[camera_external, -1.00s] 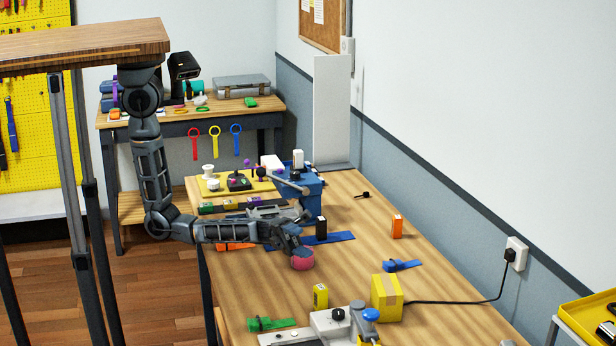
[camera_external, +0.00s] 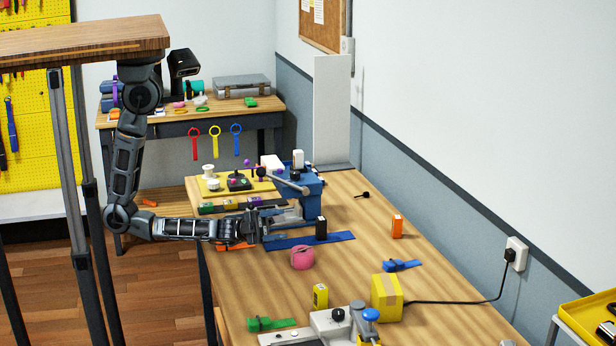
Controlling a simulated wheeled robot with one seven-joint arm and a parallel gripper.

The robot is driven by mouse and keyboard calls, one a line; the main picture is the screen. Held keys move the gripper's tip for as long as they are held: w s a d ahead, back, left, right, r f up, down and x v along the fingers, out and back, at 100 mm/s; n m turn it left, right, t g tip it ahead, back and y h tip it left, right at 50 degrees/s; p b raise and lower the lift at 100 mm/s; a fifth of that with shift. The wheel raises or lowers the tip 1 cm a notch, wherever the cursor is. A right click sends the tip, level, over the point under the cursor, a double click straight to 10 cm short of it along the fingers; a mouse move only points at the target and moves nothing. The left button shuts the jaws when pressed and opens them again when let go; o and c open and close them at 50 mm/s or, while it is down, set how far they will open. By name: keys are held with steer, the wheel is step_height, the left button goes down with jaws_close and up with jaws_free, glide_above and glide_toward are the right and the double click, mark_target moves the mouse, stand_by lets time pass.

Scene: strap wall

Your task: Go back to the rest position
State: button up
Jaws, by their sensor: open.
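My gripper (camera_external: 262,230) is at the end of my dark grey arm, low over the left side of the wooden workbench (camera_external: 345,205). It is open, and I see nothing held in it. It is close to the left end of a blue strap (camera_external: 310,240) and just right of an orange strap (camera_external: 236,246), which is partly hidden under the arm. A pink roll (camera_external: 303,257) sits on the bench to the right of and nearer than the gripper, apart from it.
A blue vise (camera_external: 305,190) stands behind the gripper. A black block (camera_external: 321,229) stands on the blue strap. An orange box (camera_external: 397,226), a yellow box (camera_external: 387,298) and a green strap (camera_external: 271,324) are on the bench.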

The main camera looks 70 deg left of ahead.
stand_by(0.5)
steer(key=s+a+n+y, duration=0.9)
steer(key=a+n, duration=0.3)
steer(key=a, duration=0.2)
steer(key=s+a+n+t+y, duration=0.1)
steer(key=s+a+n+y, duration=0.8)
steer(key=s+a+n, duration=0.3)
steer(key=a+n, duration=0.1)
steer(key=a, duration=0.1)
steer(key=shift+s+a+f+n+t, duration=0.15)
steer(key=shift+a+f+n+t, duration=0.15)
steer(key=shift+a+f, duration=0.1)
